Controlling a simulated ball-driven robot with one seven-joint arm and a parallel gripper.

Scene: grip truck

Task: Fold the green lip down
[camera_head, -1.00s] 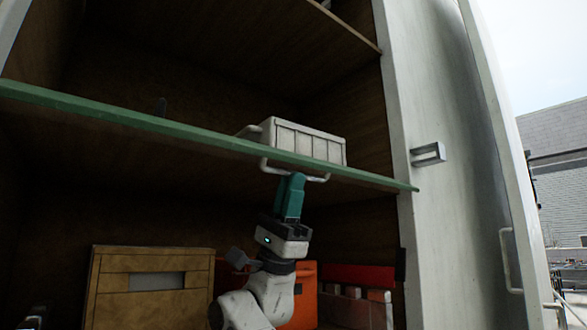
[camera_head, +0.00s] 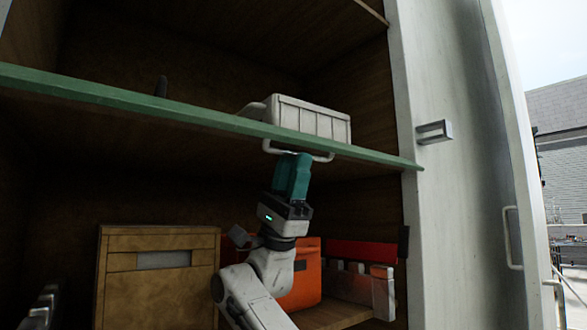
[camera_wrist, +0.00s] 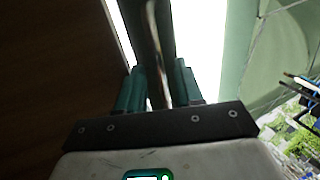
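The green lip (camera_head: 190,115) is the long front edge of a shelf across the truck's open body in the head view. A pale handle (camera_head: 325,157) hangs under it, right of the middle. My gripper (camera_head: 292,158) points up at this handle from below. In the wrist view, the teal fingers of my gripper (camera_wrist: 158,72) stand apart, with the handle bar (camera_wrist: 154,35) running between them. Gaps show beside the bar, so the fingers do not appear closed on it. Fingertip contact is hidden in the head view.
A grey crate (camera_head: 310,119) sits on the shelf just behind the lip. Below stand a wooden box (camera_head: 160,275), an orange case (camera_head: 305,285) and a red-topped box (camera_head: 360,252). A pale door (camera_head: 460,200) borders the right side. Space before the lip looks clear.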

